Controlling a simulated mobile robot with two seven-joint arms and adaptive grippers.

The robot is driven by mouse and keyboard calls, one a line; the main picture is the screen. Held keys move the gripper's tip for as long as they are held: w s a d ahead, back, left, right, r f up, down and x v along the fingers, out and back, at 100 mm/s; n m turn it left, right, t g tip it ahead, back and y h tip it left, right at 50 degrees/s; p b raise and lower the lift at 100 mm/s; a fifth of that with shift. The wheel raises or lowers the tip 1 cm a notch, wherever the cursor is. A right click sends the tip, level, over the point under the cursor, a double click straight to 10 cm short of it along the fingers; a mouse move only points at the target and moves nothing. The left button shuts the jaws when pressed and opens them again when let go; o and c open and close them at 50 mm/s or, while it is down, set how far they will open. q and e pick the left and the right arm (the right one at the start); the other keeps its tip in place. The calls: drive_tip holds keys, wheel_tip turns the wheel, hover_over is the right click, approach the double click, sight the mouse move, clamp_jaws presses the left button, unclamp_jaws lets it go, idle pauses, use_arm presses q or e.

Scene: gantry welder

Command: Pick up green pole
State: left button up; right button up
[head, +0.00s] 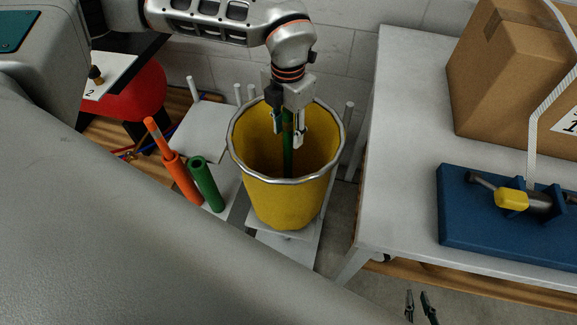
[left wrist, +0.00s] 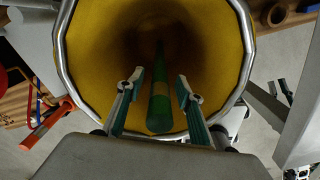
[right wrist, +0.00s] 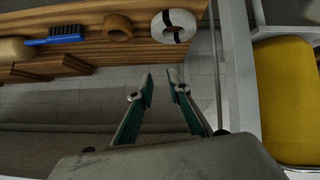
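A green pole (head: 288,158) stands nearly upright inside a yellow bucket (head: 290,205) with a metal rim. My left gripper (head: 287,132) points down into the bucket's mouth. In the left wrist view, its fingers (left wrist: 158,88) are apart on either side of the green pole (left wrist: 160,108), with a visible gap at each side. The pole's lower end is lost in the bucket's shadow. A shorter, hollow-ended green tube (head: 207,184) stands outside the bucket, left of it. My right gripper (head: 420,304) is open and empty, low at the bottom right of the head view.
An orange pole (head: 178,172) leans beside the green tube. A white table (head: 400,170) at the right carries a cardboard box (head: 515,85) and a blue fixture (head: 465,225). A red round object (head: 140,95) is at the left. A wooden shelf (right wrist: 85,52) shows in the right wrist view.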

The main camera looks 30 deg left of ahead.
use_arm(q)
wheel_tip(320, 180, down, 2)
drive_tip(key=shift+f, duration=0.15)
clamp_jaws()
